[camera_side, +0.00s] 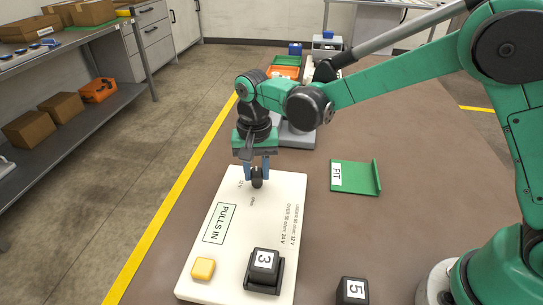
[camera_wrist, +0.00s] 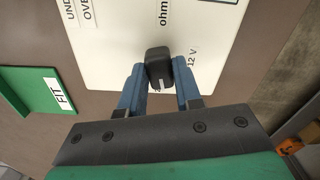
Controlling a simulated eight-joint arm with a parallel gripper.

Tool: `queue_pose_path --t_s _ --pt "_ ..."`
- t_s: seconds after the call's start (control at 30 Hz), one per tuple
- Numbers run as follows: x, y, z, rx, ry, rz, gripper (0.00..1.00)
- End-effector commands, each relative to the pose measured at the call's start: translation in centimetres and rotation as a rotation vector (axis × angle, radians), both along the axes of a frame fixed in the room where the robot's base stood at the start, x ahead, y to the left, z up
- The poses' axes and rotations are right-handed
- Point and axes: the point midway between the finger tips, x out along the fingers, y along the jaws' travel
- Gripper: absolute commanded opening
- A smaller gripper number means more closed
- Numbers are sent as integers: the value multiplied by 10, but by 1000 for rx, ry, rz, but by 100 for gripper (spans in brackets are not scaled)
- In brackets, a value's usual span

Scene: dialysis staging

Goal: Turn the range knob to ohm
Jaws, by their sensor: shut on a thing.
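The range knob (camera_wrist: 158,62) is small and black, on the far end of a white panel (camera_side: 218,235). My gripper (camera_side: 257,174) reaches down over it, with its blue fingers (camera_wrist: 159,80) on either side of the knob, shut on it. In the wrist view, the "ohm" label (camera_wrist: 163,14) lies above the knob and the "12 V" label (camera_wrist: 192,62) to its right. A small white mark shows at the knob's lower end, away from "ohm". The fingers partly hide the knob in the side view.
On the panel are a "PULLS IN" box (camera_side: 220,224), a yellow button (camera_side: 203,268) and a black block marked 3 (camera_side: 264,262) in a holder. A block marked 5 (camera_side: 352,291) and a green FIT tray (camera_side: 364,177) stand to the right. An orange bin (camera_side: 284,72) is behind.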

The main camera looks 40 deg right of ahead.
Motion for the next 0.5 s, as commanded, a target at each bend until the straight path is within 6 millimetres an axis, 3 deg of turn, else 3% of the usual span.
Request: queue_pose_path --t_s 0.5 --pt "0 0 0 0 0 486 0"
